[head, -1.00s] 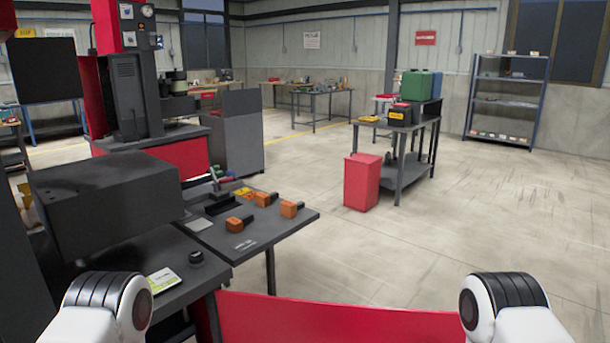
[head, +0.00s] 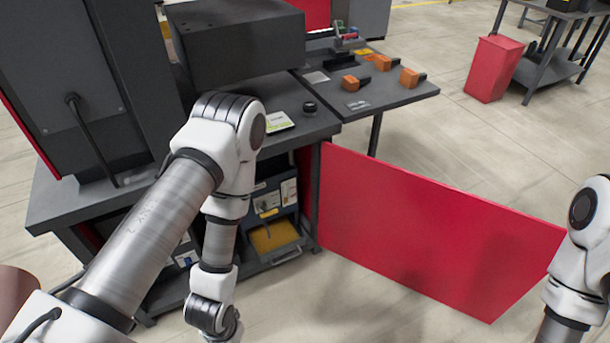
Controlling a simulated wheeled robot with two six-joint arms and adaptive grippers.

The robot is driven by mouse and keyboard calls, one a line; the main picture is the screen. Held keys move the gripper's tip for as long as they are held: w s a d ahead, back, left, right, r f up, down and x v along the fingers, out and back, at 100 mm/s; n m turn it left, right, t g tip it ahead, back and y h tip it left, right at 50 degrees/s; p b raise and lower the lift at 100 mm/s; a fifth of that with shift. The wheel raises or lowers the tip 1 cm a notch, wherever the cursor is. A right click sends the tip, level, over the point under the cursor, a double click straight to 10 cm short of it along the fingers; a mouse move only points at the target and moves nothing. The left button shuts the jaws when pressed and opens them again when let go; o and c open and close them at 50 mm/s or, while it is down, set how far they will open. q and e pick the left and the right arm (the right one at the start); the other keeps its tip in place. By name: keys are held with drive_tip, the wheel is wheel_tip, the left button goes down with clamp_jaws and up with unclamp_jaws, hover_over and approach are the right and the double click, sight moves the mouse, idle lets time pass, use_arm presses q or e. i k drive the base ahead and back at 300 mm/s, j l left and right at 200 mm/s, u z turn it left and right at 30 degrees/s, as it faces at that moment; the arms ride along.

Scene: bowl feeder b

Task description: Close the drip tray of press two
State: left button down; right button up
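A grey press bench (head: 290,98) with an open red door (head: 420,225) stands ahead of me. Low inside its opening, a grey tray (head: 287,257) with a yellow inside (head: 272,236) sticks out toward the front; it may be the drip tray, but no label is readable. My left arm reaches down in front of the bench, just left of this tray, and hides part of the opening. My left gripper is below the frame edge. My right arm is at the right edge, beside the door's outer end, and its gripper is out of view.
The red door stands swung out to the right, between the opening and my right arm. Several orange parts (head: 383,63) lie on a side table (head: 400,92). A red bin (head: 494,68) stands behind.

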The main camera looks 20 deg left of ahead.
sight(264, 258)
drive_tip(key=u, duration=0.85)
drive_tip(key=i+l+u, duration=0.2)
drive_tip(key=u, duration=0.15)
drive_tip(key=i+l+u, duration=0.3)
drive_tip(key=k+l, duration=0.1)
